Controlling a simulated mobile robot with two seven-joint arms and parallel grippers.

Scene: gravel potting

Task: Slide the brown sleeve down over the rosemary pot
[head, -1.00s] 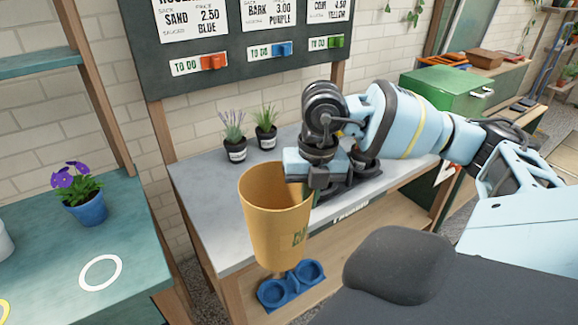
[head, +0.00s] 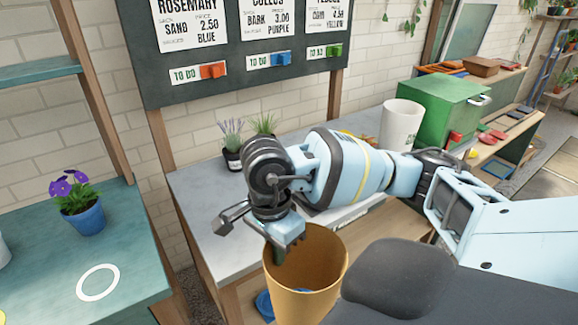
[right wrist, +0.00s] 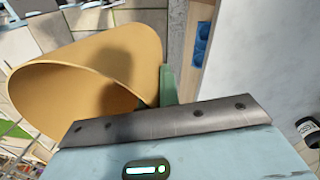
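The brown sleeve (head: 330,265), an orange-tan tapered open tube, hangs in front of the grey bench at the bottom of the head view. My right gripper (head: 284,240) is shut on its rim at the left side. In the right wrist view the sleeve (right wrist: 100,75) lies tilted, its wide mouth showing, beside a green finger pad (right wrist: 167,86). Two small plants in dark pots stand at the back of the bench: a lavender-like one (head: 232,150) and a green one (head: 264,126), partly behind my arm. I cannot tell which is the rosemary. My left gripper is not in view.
A blue tray (head: 263,306) shows below, mostly behind the sleeve. A white cylinder (head: 400,125) and a green box (head: 440,108) stand at the right. A purple-flowered plant in a blue pot (head: 85,219) stands on the teal table (head: 125,245). The bench's left part is clear.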

